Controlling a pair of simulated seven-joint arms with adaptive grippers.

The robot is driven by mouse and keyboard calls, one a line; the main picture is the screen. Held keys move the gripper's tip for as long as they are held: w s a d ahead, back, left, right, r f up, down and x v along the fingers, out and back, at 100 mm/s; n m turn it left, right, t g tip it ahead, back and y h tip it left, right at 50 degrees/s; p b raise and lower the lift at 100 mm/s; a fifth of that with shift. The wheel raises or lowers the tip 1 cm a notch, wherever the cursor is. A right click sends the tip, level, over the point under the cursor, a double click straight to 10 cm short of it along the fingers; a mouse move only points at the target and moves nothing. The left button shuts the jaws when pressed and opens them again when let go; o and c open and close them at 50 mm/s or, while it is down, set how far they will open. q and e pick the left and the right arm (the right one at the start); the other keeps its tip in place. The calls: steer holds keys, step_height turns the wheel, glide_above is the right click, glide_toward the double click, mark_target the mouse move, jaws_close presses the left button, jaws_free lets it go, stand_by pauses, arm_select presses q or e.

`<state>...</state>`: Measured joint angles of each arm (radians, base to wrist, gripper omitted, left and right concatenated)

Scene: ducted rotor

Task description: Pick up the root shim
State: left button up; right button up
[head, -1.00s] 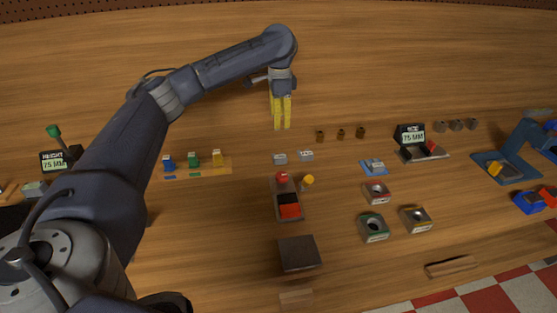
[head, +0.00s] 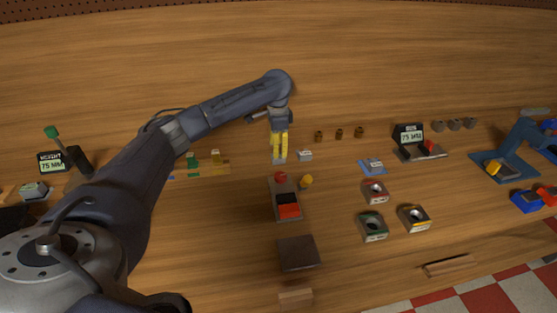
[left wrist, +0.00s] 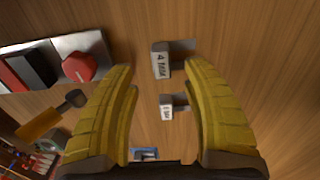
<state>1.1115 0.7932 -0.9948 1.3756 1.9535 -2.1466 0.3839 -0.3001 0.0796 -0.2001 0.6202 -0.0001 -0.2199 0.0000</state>
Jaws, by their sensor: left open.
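Two small grey blocks, which look like shims, lie on the wooden table. The left one (head: 279,159) is partly hidden by my fingers in the head view. In the left wrist view it is a grey block marked 4 MM (left wrist: 161,62), lying between my fingertips. The other block (head: 305,155) lies just right; its mark is too small to read in the left wrist view (left wrist: 167,108). Which is the root shim I cannot tell. My left gripper (head: 279,158), with yellow fingers, points down, open, around the 4 MM block. My right gripper is not in view.
A grey tray with a red knob and red block (head: 287,201) lies just in front, with a yellow-handled tool (left wrist: 42,124) beside it. A blue pad (head: 372,167) bears another small block. Several dark cylinders stand behind to the right.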

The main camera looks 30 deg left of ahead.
arm_select(q)
steer(key=shift+w+f, duration=0.2)
steer(key=shift+f, duration=2.4)
jaws_close()
